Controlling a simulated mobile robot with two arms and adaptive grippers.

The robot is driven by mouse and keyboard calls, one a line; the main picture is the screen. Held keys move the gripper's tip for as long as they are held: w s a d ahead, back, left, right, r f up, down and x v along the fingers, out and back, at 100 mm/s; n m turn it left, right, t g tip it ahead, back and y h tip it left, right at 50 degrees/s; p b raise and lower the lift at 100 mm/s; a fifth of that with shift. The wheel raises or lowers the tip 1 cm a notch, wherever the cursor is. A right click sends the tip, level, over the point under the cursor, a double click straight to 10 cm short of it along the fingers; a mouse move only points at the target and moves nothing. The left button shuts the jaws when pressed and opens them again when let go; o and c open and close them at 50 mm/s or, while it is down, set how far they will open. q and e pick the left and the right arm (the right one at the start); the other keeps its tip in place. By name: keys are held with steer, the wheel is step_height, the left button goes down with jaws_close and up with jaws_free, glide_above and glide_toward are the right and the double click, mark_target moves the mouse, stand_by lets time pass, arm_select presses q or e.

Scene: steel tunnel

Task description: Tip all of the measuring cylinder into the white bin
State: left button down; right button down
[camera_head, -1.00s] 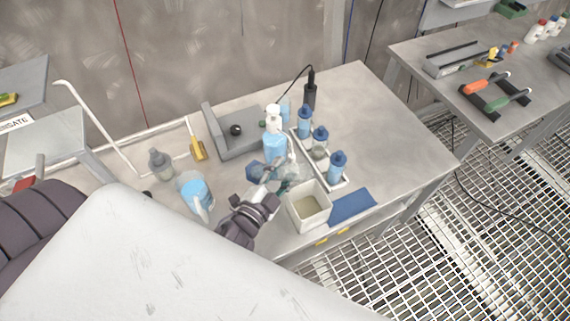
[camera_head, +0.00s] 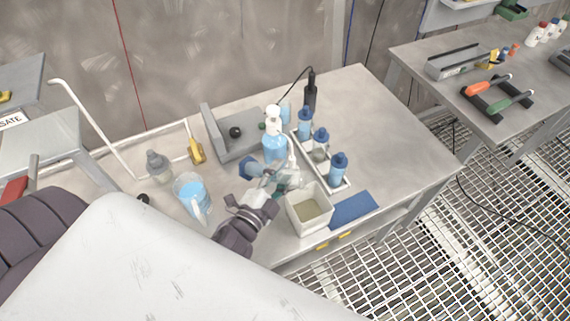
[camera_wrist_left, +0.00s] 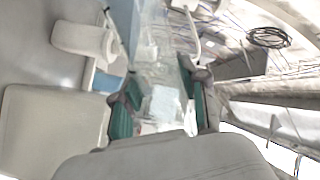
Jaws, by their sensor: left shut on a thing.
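My left gripper (camera_head: 276,186) is shut on the clear measuring cylinder (camera_head: 268,178) above the bench, just left of the white bin. The cylinder lies tilted well over, with its blue foot (camera_head: 249,167) to the left and its clear end towards the bin side. In the left wrist view the clear cylinder (camera_wrist_left: 160,88) sits between the green finger pads of the gripper (camera_wrist_left: 158,110). The white bin (camera_head: 310,219) stands open near the bench's front edge, with a beige inside bottom. I cannot tell whether liquid is leaving the cylinder. My right gripper is not in view.
A jug of blue liquid (camera_head: 190,195) stands left of my gripper. A blue pump bottle (camera_head: 274,145) is close behind it. A white tray (camera_head: 338,183) with blue-capped bottles is behind the bin, and a blue mat (camera_head: 354,208) lies right of it. The bench's right side is clear.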

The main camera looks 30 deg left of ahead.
arm_select(q)
steer(key=shift+f+m+b, duration=0.1)
steer(key=shift+m+b, duration=0.4)
steer(key=shift+a+m+b, duration=0.1)
steer(key=shift+m+b, duration=0.2)
steer(key=shift+m, duration=0.4)
steer(key=shift+m+b, duration=0.65)
steer(key=shift+m, duration=0.55)
steer(key=shift+t, duration=0.3)
